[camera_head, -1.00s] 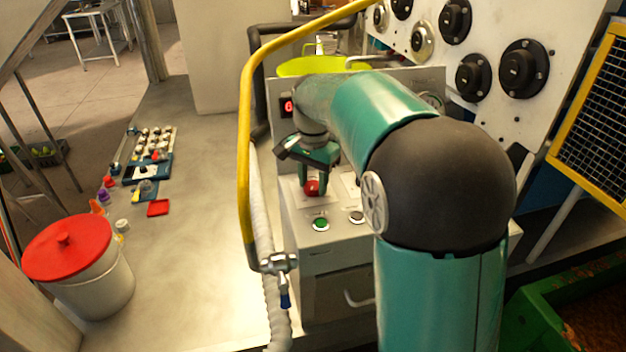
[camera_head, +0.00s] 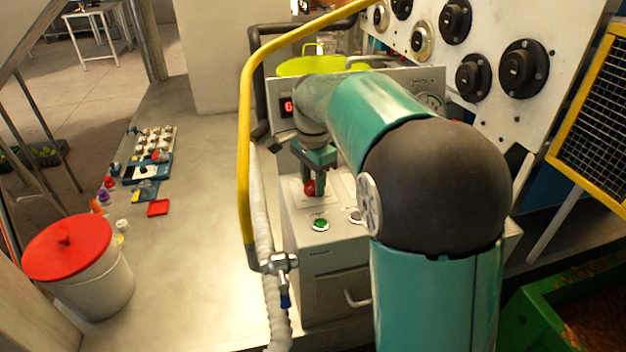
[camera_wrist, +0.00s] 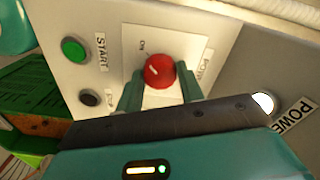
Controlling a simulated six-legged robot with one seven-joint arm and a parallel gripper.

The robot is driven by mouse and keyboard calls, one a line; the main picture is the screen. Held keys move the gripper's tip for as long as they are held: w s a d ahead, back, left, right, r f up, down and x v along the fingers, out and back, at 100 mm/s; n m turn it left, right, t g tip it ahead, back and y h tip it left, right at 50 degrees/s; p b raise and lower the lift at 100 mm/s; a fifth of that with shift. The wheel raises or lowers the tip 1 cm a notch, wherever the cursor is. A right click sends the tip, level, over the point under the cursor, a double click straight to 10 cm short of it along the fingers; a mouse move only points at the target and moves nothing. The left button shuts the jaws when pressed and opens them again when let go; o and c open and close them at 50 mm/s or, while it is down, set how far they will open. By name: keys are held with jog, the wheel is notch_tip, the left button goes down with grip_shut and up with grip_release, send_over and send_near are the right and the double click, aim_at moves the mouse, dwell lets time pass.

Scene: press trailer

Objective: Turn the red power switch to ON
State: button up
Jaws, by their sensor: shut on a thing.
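The red power switch (camera_wrist: 161,71) is a round knob with a white line on its face, on a pale plate (camera_wrist: 130,47) with an ON mark at its upper left in the wrist view. The white line sits on the left part of the knob; whether it points exactly at ON I cannot tell. My gripper (camera_wrist: 160,76) is shut on the knob, one finger on each side. In the head view the switch (camera_head: 309,187) shows below my gripper (camera_head: 314,177), partly covered by the fingers.
A green START button (camera_wrist: 74,50) and a dark button (camera_wrist: 89,98) lie left of the switch. A white lamp (camera_wrist: 263,102) beside a POWER label looks lit. A red-digit display (camera_head: 288,107) is behind. A yellow rail (camera_head: 244,150) and hose stand left of the cabinet.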

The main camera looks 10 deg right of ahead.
aim_at(313, 184)
jog(key=shift+r, duration=0.1)
jog(key=o, duration=1)
notch_tip(313, 184, up, 14)
jog(key=shift+f, duration=0.1)
